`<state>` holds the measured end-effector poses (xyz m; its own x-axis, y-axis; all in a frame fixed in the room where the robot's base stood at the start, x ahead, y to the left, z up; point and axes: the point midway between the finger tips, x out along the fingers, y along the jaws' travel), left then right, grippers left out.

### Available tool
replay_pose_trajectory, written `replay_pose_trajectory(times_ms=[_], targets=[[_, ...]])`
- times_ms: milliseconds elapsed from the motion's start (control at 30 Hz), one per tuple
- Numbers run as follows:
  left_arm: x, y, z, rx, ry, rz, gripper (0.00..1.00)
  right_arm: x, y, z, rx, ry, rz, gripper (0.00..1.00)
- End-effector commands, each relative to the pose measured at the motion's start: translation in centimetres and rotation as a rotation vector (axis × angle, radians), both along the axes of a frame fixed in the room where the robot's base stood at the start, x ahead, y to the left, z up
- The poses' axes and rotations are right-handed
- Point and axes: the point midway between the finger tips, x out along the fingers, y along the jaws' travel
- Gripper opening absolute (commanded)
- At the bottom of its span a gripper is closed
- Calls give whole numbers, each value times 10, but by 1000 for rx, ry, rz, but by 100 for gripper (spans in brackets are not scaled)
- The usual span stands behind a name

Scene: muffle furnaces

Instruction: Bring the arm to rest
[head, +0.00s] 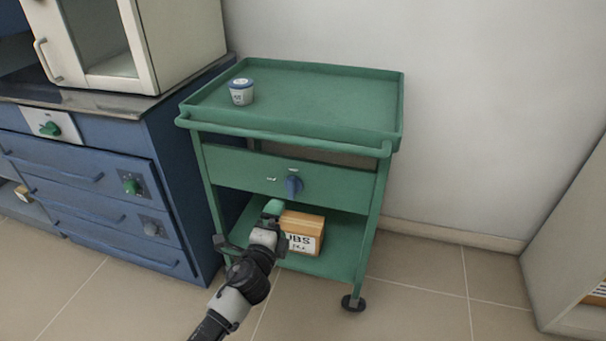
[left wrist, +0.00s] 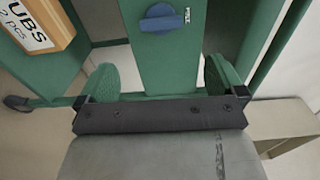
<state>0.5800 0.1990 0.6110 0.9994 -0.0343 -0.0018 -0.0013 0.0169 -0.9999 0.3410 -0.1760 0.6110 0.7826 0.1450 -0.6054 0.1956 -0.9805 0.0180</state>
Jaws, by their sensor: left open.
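My left gripper (head: 248,226) is in front of the green cart (head: 388,235), at about the height of the gap between its drawer and its lower shelf. It is open and empty; its two green fingertips stand wide apart in the left wrist view (left wrist: 162,80), with nothing between them. The drawer's blue knob (head: 292,186) lies just beyond the fingers and also shows in the left wrist view (left wrist: 161,18). My right gripper is in neither view.
A box with a printed label (head: 306,233) sits on the lower shelf, partly behind my gripper. Blue drawers (head: 80,190) stand left. The floor (head: 420,285) right of the cart is clear.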

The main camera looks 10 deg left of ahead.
Motion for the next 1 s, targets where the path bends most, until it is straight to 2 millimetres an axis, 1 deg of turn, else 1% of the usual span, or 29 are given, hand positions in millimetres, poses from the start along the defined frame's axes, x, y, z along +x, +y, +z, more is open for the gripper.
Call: replay_pose_trajectory(times_ms=[67,167,267,300,400,500,700,1000], targets=[[-1,0,0,-5,1,1,98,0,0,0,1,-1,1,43],[-11,0,-2,-80,22,21,98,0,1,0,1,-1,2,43],[-40,3,-6,-282,84,77,98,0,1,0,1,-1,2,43],[-57,4,-8,-394,124,110,98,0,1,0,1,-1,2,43],[-97,5,-12,-665,228,185,98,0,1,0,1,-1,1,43],[-129,2,-14,-865,318,239,98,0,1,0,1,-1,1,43],[-179,-6,-12,-1143,467,315,98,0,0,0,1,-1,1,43],[-236,-21,0,-1416,653,388,98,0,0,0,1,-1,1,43]])
